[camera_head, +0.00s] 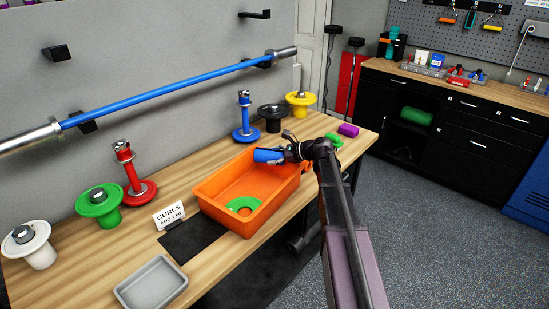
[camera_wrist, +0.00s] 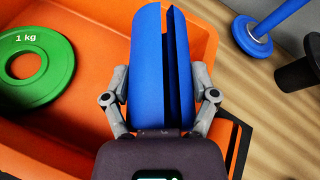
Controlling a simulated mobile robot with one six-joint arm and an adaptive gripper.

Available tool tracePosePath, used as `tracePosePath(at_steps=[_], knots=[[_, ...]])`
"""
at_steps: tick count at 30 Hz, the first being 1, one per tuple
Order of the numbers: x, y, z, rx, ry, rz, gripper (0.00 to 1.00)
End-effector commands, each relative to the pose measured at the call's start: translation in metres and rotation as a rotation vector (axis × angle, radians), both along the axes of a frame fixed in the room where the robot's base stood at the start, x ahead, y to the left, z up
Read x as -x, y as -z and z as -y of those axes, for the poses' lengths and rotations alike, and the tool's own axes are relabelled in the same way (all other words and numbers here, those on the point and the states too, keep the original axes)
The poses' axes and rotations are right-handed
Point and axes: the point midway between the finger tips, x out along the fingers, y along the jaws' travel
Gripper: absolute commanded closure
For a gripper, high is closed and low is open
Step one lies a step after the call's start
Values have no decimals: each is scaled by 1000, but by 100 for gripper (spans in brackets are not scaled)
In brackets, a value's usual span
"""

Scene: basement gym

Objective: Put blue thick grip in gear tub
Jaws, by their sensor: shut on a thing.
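The blue thick grip (camera_head: 268,156) is a slit cylinder held in my gripper (camera_head: 290,153), whose fingers are shut on it. It is over the back right part of the orange gear tub (camera_head: 207,201), near the rim. In the wrist view the grip (camera_wrist: 150,70) stands between the two grey fingers of my gripper (camera_wrist: 163,95), its slit showing along its length. The orange tub (camera_wrist: 105,35) lies beneath. A green 1 kg plate (camera_head: 243,205) lies inside the tub; it also shows in the wrist view (camera_wrist: 62,65).
A blue stand (camera_head: 245,120), black, yellow (camera_head: 300,104), red (camera_head: 135,180), green and white weight holders line the wall side. A grey tray (camera_head: 151,284) and CURLS sign (camera_head: 168,214) are at the front.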

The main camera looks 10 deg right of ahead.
Motion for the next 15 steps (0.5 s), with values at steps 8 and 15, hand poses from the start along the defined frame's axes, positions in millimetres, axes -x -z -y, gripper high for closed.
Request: tracePosePath(at_steps=[8,15], knots=[[0,3,0,-1,0,0,83],[0,8,0,-1,0,0,83]])
